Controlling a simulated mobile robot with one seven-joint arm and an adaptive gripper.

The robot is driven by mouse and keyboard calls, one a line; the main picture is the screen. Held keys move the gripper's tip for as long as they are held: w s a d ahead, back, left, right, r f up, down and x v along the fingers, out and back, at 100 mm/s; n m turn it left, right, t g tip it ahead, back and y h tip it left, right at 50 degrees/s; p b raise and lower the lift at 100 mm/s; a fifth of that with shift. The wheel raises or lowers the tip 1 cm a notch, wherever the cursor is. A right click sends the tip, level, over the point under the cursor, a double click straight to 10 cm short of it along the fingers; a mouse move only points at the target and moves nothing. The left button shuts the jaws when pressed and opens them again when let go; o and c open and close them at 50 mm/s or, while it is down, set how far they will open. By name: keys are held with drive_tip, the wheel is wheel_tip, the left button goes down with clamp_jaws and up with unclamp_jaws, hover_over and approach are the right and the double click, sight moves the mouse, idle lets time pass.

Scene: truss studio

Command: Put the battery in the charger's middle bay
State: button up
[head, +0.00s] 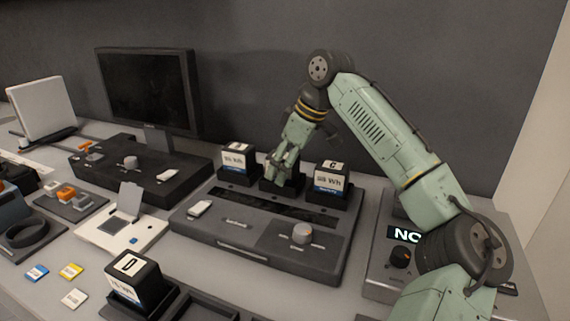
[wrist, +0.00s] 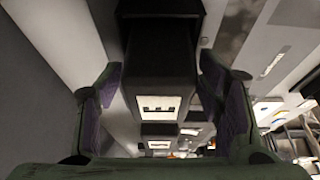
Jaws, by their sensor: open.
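The charger (head: 235,233) is a wide dark unit with three bays along its back. A black battery with a white "Wh" label (head: 234,159) stands in its left bay, and one marked C (head: 330,182) stands in its right bay. My gripper (head: 279,174) is open at the middle bay (head: 283,187), fingers pointing down. The fingers hide most of that bay, so I cannot tell from the head view what sits in it. In the wrist view, a dark block (wrist: 158,60) with a pale label lies between the open fingers (wrist: 163,95), apparently free of both.
A battery marked D (head: 134,280) stands at the front left, beside dark trays (head: 205,308). A monitor (head: 148,90) stands behind another dark unit at the left. A device with a lit screen (head: 405,236) is at the right, partly behind my arm. Small cards lie at the front left.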

drive_tip(key=v, duration=1.2)
drive_tip(key=shift+r, duration=0.15)
idle(2.0)
